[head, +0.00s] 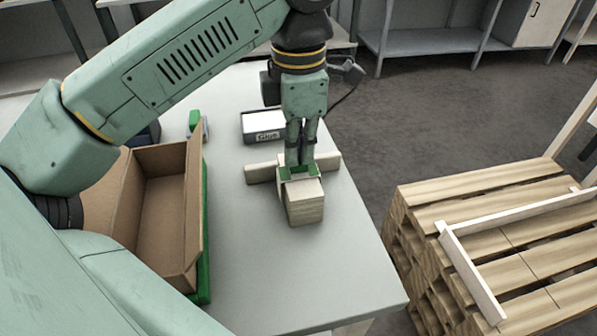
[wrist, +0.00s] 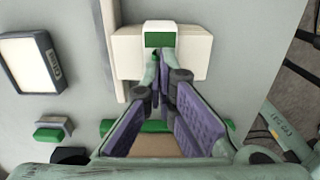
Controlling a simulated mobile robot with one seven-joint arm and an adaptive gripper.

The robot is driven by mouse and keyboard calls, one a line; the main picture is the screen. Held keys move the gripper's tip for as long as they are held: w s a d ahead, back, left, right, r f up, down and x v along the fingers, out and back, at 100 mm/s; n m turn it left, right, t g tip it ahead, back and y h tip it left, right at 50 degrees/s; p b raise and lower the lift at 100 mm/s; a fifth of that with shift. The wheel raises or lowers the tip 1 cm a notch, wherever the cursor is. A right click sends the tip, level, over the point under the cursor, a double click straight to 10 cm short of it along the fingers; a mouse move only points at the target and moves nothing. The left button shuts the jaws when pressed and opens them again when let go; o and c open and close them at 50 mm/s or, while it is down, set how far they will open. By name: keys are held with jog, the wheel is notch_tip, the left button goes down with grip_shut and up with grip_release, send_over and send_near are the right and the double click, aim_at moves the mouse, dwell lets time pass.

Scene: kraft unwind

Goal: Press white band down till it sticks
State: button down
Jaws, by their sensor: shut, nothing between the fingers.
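My gripper (head: 298,164) points down over the block. Its fingertips (wrist: 165,58) are together and empty, at the green patch. The fingers hide part of the band, and I cannot tell whether they touch it.
An open cardboard box (head: 160,210) stands left on the table. A tray marked "Glue" (head: 263,126) lies behind the bar, and a green-topped object (head: 196,123) is at back left. A wooden pallet stack (head: 490,240) stands right, off the table. The table's front is clear.

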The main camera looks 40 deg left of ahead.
jog(key=shift+r+p, duration=2.4)
jog(key=shift+r, duration=1.15)
jog(key=shift+f, duration=0.15)
